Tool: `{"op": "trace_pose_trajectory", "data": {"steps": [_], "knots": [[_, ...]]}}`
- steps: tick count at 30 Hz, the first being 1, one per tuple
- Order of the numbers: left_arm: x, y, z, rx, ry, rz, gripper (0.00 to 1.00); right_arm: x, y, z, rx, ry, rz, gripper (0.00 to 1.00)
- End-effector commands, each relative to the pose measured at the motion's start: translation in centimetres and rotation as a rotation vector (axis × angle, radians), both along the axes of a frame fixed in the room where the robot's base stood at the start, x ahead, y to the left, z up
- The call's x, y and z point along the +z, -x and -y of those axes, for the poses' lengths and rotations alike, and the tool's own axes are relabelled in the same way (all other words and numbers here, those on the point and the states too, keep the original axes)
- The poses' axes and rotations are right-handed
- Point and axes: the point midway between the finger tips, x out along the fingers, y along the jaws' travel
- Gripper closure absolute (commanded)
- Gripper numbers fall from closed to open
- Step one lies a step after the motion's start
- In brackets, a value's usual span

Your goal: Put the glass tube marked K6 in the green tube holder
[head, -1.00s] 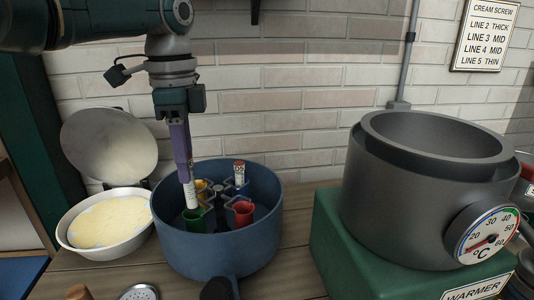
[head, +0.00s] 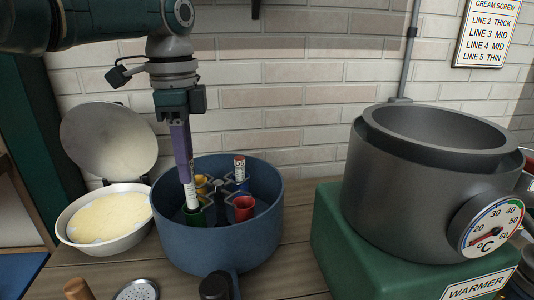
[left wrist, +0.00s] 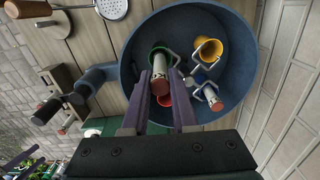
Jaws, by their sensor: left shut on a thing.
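My left gripper (head: 187,178) points down over the blue pot and is shut on a white-labelled glass tube (head: 191,194). The tube is nearly upright. Its lower end is at the mouth of the green tube holder (head: 195,218) and looks to be just inside it; how deep I cannot tell. In the left wrist view the tube (left wrist: 160,73) shows its reddish-brown end between the fingers, with the green holder (left wrist: 156,50) around its far end. Its marking is not readable here.
The blue pot (head: 222,243) also contains a red holder (head: 243,208), a yellow holder (head: 201,183) and a blue holder with another tube (head: 239,168). A bowl (head: 107,250) stands left. A grey vessel (head: 400,210) on a green warmer (head: 335,250) stands right.

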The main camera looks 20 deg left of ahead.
Motion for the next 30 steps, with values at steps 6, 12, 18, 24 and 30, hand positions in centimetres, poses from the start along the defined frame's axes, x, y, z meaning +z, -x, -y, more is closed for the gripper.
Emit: {"op": "trace_pose_trajectory", "data": {"steps": [6, 12, 18, 24, 30], "knots": [[-0.1, 0.0, 0.0, 0.0, 0.0, 0.0, 1.0, -0.1, 0.0, 0.0, 0.0, 0.0, 0.0, 0.19], [-0.6, 0.0, 0.0, 0.0, 0.001, 0.0, 1.0, -0.5, 0.0, 0.0, 0.0, 0.0, 0.0, 0.19], [-1.1, 0.0, 0.0, 0.0, 0.001, 0.0, 1.0, -0.9, 0.0, 0.0, 0.0, 0.0, 0.0, 0.19], [-1.6, 0.0, 0.0, 0.0, 0.0, 0.0, 1.0, -1.3, 0.0, 0.0, 0.0, 0.0, 0.0, 0.19], [-1.6, 0.0, 0.0, 0.0, 0.0, 0.0, 1.0, -1.3, 0.0, 0.0, 0.0, 0.0, 0.0, 0.19]]}}
